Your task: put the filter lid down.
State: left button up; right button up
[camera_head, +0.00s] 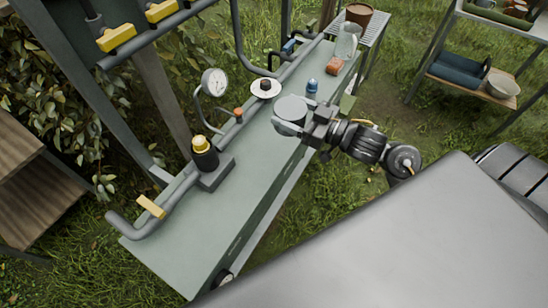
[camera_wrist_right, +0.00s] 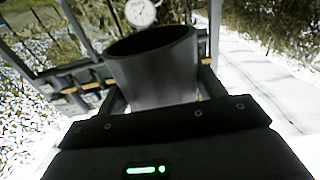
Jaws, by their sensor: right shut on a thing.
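The filter lid, a grey round cup-like cylinder (camera_head: 290,107), is held in my right gripper (camera_head: 301,123) over the pale green bench (camera_head: 245,165). In the right wrist view the lid (camera_wrist_right: 153,75) sits between the two fingers (camera_wrist_right: 160,90), with its dark open rim facing up. My right gripper is shut on it. I cannot tell how far its underside is above the bench. My left gripper is not in view.
A blue-topped bottle (camera_head: 312,87), an orange-brown block (camera_head: 333,68) and a glass jar (camera_head: 347,40) stand farther along. The near bench is mostly clear.

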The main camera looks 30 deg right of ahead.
pick_arm(q)
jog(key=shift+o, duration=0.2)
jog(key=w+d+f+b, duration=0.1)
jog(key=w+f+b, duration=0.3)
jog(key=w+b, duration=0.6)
jog(key=b, duration=0.3)
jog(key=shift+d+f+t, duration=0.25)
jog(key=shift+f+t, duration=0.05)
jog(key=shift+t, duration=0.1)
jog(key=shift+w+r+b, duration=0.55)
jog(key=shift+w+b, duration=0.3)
jog(key=shift+b, duration=0.25)
pick_arm(e)
jog(key=d+f+n+g+y, duration=0.2)
jog(key=d+f+y, duration=0.1)
jog(key=d+f, duration=0.5)
jog(key=d, duration=0.2)
jog(key=shift+s+d+n+g, duration=0.25)
jog(key=shift+d+n+g, duration=0.05)
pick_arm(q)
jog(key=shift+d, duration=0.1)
pick_arm(e)
jog(key=shift+a+f, duration=0.1)
jog(key=shift+f, duration=0.05)
